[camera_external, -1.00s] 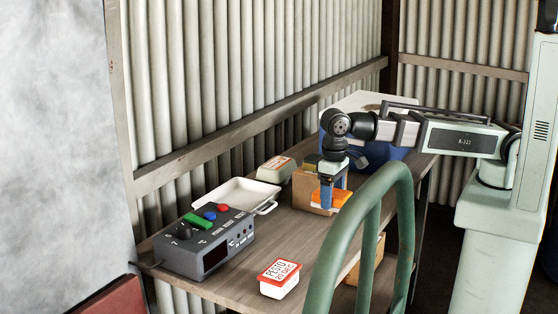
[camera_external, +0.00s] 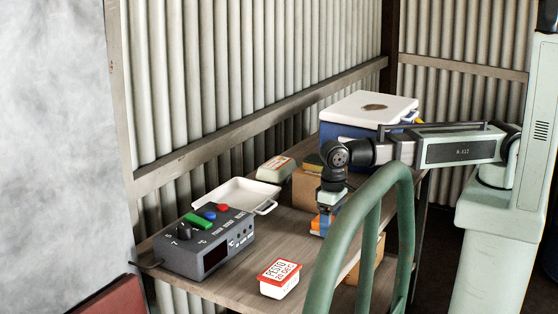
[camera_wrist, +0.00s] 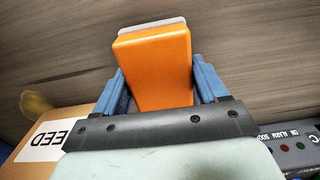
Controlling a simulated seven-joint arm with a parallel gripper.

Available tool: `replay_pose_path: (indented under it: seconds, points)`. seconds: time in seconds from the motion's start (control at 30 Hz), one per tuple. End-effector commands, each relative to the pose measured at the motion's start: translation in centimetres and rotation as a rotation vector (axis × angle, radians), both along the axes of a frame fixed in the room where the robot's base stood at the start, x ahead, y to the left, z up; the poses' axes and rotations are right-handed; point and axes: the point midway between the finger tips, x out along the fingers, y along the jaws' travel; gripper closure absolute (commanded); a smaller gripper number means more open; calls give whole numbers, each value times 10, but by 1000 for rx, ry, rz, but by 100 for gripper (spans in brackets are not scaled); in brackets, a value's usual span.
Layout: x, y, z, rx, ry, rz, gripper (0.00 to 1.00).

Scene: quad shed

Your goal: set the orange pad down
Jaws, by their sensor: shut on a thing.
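The orange pad (camera_wrist: 154,62) sits between the two blue fingers of my gripper (camera_wrist: 160,90) in the wrist view, with a pale grey layer showing at its far edge. My gripper is shut on it. The green rail partly blocks this spot, and I cannot tell whether the pad touches the bench.
A cardboard box (camera_external: 305,190) stands just behind my gripper. A blue cooler with white lid (camera_external: 365,108) stands at the back. A white tray (camera_external: 238,192), a grey control box (camera_external: 205,245) and a pesto tub (camera_external: 279,279) are to the left. Bare bench (camera_external: 290,228) lies between.

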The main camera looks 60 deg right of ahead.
Motion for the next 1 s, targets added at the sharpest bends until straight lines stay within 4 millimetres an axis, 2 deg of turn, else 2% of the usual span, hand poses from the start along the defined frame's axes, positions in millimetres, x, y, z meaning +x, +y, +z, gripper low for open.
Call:
replay_pose_path:
  seconds: [0.27, 0.3, 0.57, 0.83, 1.0]
  points:
    - [0, 0, -2, 0, 0, 0, 60]
    - [0, 0, -3, 0, 0, 0, 27]
    - [0, 0, -2, 0, 0, 0, 2]
    - [0, 0, -1, 0, 0, 0, 2]
    - [0, 0, 8, 0, 0, 0, 2]
